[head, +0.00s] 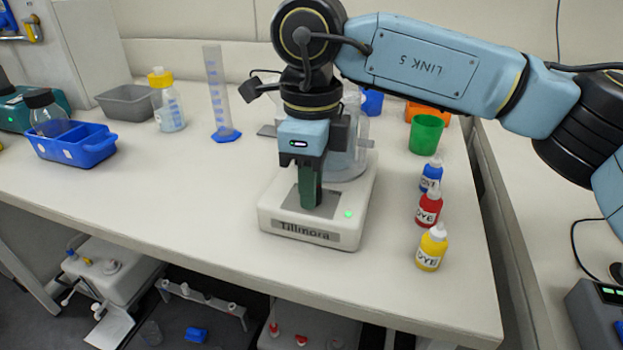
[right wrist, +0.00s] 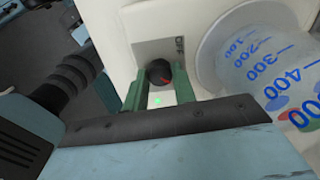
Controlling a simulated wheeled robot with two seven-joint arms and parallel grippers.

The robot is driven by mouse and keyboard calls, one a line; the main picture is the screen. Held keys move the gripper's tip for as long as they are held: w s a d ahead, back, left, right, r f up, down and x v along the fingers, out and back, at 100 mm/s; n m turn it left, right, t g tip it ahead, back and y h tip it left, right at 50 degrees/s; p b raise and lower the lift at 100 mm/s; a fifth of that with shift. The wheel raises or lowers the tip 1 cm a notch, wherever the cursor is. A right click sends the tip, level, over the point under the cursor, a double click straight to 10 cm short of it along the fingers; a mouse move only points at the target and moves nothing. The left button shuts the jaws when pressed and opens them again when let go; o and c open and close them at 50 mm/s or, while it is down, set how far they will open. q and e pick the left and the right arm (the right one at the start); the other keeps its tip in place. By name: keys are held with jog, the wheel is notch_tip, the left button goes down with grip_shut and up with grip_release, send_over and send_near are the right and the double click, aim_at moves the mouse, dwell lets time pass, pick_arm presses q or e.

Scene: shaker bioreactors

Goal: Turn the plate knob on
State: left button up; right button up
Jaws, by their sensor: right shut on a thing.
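The white hot plate (head: 282,233) labelled Tillimora stands on the bench in the head view, with a green light (head: 348,214) lit at its front right. My right gripper (head: 311,204) reaches down over its front panel and hides the knob there. In the right wrist view, the black plate knob (right wrist: 159,72) with a red mark sits between the green fingers of my right gripper (right wrist: 160,90), which are shut on it. A green light (right wrist: 157,101) also shows beside the knob. A clear beaker (right wrist: 270,65) with blue marks stands on the plate. My left gripper is not in view.
Blue, red and yellow dye bottles (head: 431,246) stand right of the plate, with a green cup (head: 426,134) behind. A graduated cylinder (head: 220,95), a wash bottle (head: 167,105) and a blue tray (head: 70,149) stand left. The bench front left of the plate is clear.

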jog(key=shift+r+m, duration=0.1)
jog(key=shift+m, duration=0.4)
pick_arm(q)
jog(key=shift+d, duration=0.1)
pick_arm(e)
jog(key=o, duration=1)
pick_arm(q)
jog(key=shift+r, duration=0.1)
pick_arm(e)
jog(key=shift+r, duration=0.15)
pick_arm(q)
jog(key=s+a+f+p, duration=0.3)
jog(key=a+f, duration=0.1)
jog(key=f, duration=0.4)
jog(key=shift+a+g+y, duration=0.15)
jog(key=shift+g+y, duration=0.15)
pick_arm(e)
jog(key=shift+r, duration=6.5)
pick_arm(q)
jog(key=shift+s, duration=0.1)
